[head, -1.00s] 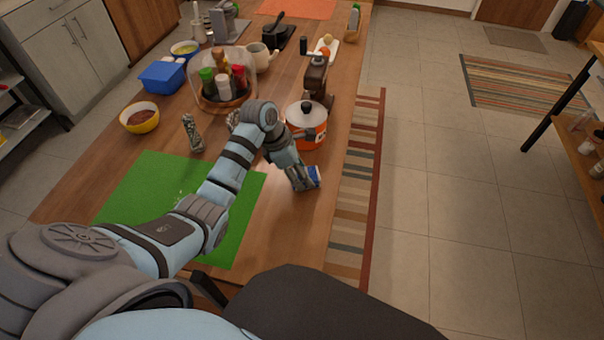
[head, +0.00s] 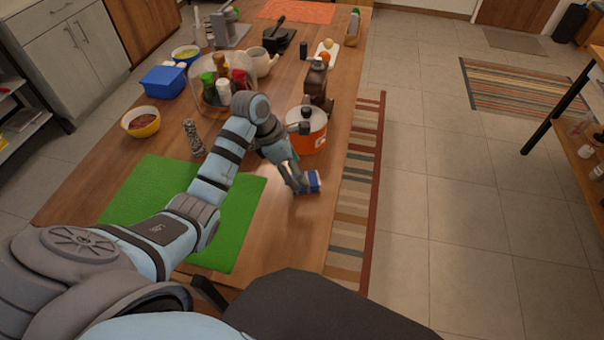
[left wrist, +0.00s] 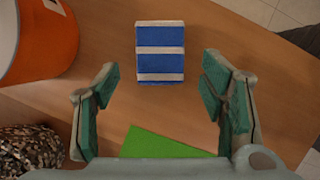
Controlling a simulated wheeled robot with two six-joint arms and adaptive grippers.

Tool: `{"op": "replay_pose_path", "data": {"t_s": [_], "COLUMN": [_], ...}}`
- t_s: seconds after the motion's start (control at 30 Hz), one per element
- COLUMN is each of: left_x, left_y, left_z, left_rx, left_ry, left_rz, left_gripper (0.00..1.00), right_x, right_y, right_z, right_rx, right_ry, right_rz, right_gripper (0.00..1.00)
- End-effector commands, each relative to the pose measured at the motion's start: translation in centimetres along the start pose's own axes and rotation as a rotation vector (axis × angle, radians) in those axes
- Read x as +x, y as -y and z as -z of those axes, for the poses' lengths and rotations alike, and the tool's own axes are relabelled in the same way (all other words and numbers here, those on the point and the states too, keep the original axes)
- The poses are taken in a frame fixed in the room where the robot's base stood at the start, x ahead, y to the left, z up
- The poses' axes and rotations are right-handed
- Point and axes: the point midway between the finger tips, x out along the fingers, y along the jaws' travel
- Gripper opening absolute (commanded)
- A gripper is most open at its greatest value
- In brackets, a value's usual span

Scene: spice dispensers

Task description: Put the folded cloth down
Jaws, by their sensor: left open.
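The folded cloth (head: 308,183) is a small blue and white striped block. It lies on the wooden table near the right edge, in front of the orange pot. In the left wrist view the cloth (left wrist: 160,52) lies flat on the wood, beyond the fingertips and between their lines. My left gripper (head: 298,186) is beside the cloth in the head view. In the left wrist view my left gripper (left wrist: 160,85) has its fingers wide apart with nothing between them. My right gripper is not in view.
The orange pot (head: 308,132) stands close behind the cloth, and also shows in the left wrist view (left wrist: 38,45). A green mat (head: 150,185), a patterned shaker (head: 192,138), a yellow bowl (head: 140,122) and a glass dome over bottles (head: 222,85) are to the left. The table's right edge is near.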

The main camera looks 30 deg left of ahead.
Motion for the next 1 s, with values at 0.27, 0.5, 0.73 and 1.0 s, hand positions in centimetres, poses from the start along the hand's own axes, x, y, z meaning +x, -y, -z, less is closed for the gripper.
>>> {"op": "replay_pose_path", "data": {"t_s": [0.27, 0.5, 0.73, 1.0], "left_x": [-7.2, -8.2, -8.2, -10.0], "left_y": [-0.1, 0.0, 0.0, 0.0], "left_z": [-0.1, 0.0, 0.0, -0.8], "left_rx": [0.001, 0.001, 0.001, 0.001], "left_ry": [0.000, 0.000, 0.000, 0.000], "left_rz": [-0.003, 0.000, 0.000, 0.000], "left_gripper": [0.65, 0.65, 0.65, 0.65], "right_x": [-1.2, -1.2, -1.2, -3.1], "right_y": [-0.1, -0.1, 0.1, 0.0], "right_z": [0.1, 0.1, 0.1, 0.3], "right_rx": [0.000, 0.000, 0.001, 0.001], "right_ry": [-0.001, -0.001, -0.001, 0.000], "right_rz": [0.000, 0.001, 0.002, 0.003], "right_gripper": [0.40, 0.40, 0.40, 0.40]}}
